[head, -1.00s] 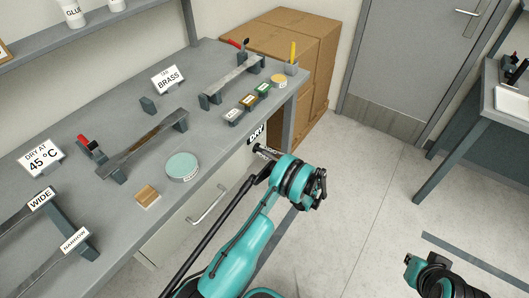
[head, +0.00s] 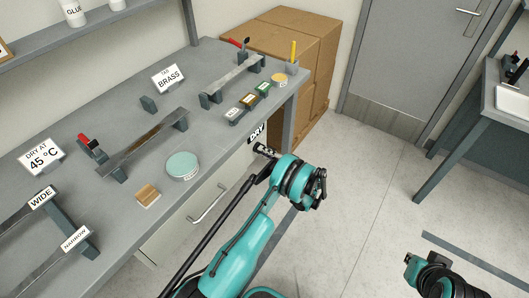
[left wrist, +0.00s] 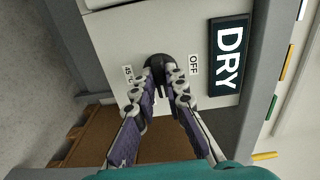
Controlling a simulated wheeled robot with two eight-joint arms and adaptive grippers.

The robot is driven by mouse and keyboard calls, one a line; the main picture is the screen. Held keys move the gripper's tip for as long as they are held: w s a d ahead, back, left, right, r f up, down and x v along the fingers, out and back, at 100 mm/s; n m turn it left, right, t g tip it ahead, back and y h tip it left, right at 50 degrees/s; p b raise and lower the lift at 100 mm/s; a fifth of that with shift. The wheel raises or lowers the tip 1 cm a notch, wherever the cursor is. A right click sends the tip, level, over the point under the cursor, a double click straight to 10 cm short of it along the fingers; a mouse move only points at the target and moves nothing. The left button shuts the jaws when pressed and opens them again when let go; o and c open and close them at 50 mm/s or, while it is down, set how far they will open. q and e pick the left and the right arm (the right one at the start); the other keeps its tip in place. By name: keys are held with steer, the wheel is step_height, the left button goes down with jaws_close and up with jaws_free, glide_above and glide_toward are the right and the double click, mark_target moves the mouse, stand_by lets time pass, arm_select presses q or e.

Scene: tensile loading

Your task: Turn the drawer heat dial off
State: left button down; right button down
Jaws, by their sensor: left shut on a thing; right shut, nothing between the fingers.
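The black heat dial (left wrist: 158,68) sits on the light drawer front, between a "45 °C" label (left wrist: 128,73) and an "OFF" label (left wrist: 194,65) in the left wrist view. My left gripper (left wrist: 162,80) is shut on the dial, one finger on each side. In the head view my left gripper (head: 262,151) reaches the drawer front below the "DRY" sign (head: 256,134); the dial is hidden there. The drawer (head: 170,240) is closed, with a bar handle (head: 208,206). My right gripper (head: 411,268) is at the lower right, shut and empty, away from the bench.
The floor (head: 370,180) right of my left arm is clear.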

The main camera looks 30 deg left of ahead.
arm_select(q)
steer(key=shift+w+f+n, duration=0.1)
steer(key=shift+f+n, duration=0.05)
steer(key=shift+n, duration=4.2)
steer(key=shift+w+f+n, duration=0.1)
steer(key=shift+n, duration=4.25)
steer(key=c, duration=1.6)
jaws_free()
steer(key=shift+o, duration=0.2)
steer(key=d, duration=0.7)
steer(key=shift+s+d, duration=0.3)
steer(key=shift+s, duration=0.05)
